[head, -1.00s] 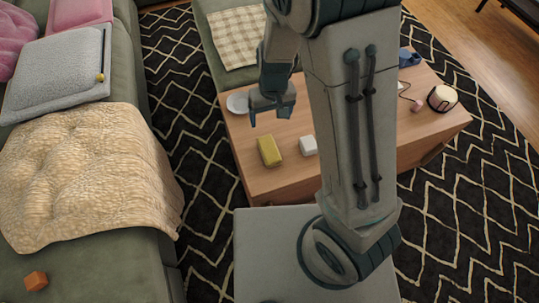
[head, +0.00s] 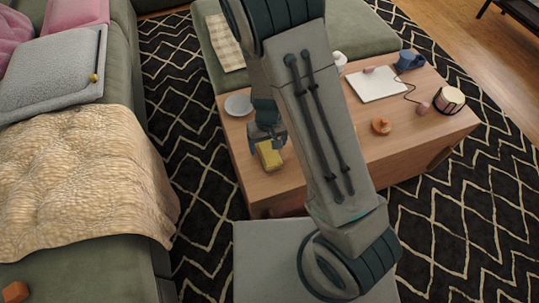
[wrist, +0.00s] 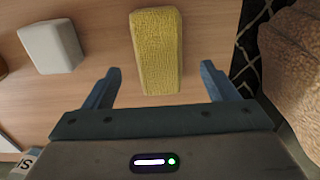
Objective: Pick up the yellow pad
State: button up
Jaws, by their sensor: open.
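The yellow pad (head: 269,156) is a textured yellow block lying on the wooden coffee table near its left end. In the wrist view the yellow pad (wrist: 157,50) sits ahead of and between the two fingers, with its near end close to the line of the fingertips. My gripper (wrist: 158,70) is open and empty. In the head view my gripper (head: 268,138) is just over the far part of the pad and partly hides it. I cannot tell the height of the fingers above the table.
A white block (wrist: 50,46) stands beside the pad in the wrist view. A white plate (head: 238,105), an orange round object (head: 381,126), a white notepad (head: 379,84), a blue mug (head: 409,61) and a candle jar (head: 448,100) are on the table (head: 425,135). The sofa is left.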

aim_at(269, 152)
jog(key=f+b, duration=0.1)
jog(key=f, duration=0.1)
jog(key=f+b, duration=0.1)
jog(key=f, duration=0.1)
jog(key=shift+s+d+f, duration=0.1)
jog(key=shift+s+f, duration=0.1)
jog(key=shift+f, duration=0.1)
jog(key=c, duration=1.1)
jog(key=shift+r, duration=0.1)
jog(key=shift+c, duration=0.2)
jog(key=shift+r+p, duration=0.45)
jog(key=shift+r, duration=0.15)
jog(key=r+p, duration=0.1)
jog(key=r, duration=0.2)
jog(key=shift+d+r+p, duration=0.3)
jog(key=shift+d+p, duration=0.1)
jog(key=s+d+r+p, duration=0.1)
jog(key=s+d+r, duration=0.2)
jog(key=d+r, duration=0.3)
jog(key=d, duration=0.4)
jog(key=shift+d+p, duration=0.25)
jog(key=shift+p, duration=0.1)
